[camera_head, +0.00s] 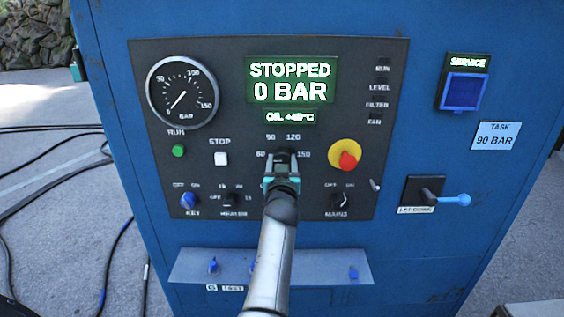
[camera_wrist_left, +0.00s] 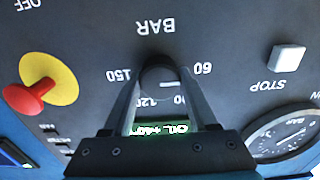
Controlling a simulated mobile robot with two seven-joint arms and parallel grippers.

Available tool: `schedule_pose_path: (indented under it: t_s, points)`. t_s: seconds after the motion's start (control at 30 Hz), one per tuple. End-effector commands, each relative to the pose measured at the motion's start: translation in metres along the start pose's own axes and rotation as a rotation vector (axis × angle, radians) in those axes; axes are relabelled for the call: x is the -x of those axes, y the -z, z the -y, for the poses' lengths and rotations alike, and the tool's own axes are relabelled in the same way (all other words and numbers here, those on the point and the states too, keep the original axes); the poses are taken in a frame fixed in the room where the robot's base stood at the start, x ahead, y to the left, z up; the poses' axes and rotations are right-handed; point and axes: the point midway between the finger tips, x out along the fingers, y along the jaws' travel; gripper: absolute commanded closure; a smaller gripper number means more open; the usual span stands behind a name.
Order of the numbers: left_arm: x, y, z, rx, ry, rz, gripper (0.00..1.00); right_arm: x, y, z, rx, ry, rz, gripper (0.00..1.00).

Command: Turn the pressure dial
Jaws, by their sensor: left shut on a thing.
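The pressure dial (camera_wrist_left: 163,84) is a dark round knob with a white pointer mark, set among the labels 60, 90, 120 and 150. In the wrist view, which is upside down, the mark points toward the 60 side. My left gripper (camera_head: 282,168) is at the dial in the head view and hides most of it. In the wrist view my left gripper (camera_wrist_left: 162,92) has a finger on each side of the knob and is shut on it. The display (camera_head: 290,81) reads STOPPED, 0 BAR. A task card (camera_head: 495,136) reads 90 BAR. My right gripper is not in view.
A red emergency knob on a yellow disc (camera_head: 346,155) is right of the dial. A white STOP button (camera_head: 220,158), a green RUN button (camera_head: 178,151) and a gauge (camera_head: 182,92) are left. A ledge (camera_head: 310,265) juts out below. Cables (camera_head: 50,180) lie on the ground at left.

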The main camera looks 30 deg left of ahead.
Motion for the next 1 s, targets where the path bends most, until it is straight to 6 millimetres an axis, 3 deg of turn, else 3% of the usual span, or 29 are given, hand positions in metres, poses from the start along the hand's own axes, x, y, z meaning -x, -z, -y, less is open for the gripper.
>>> schedule_pose_path:
  t_s: [0.27, 0.67, 1.0]
  points:
    - [-0.0001, 0.0000, 0.0003, 0.000, 0.000, 0.000, 0.97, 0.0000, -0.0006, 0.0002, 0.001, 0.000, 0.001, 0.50]
    - [-0.0002, 0.0001, 0.0003, -0.091, 0.000, -0.001, 0.97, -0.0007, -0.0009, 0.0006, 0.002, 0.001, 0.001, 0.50]
    - [-0.0002, -0.0001, 0.0006, -0.368, 0.000, -0.001, 0.97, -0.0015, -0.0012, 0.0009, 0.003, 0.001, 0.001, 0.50]
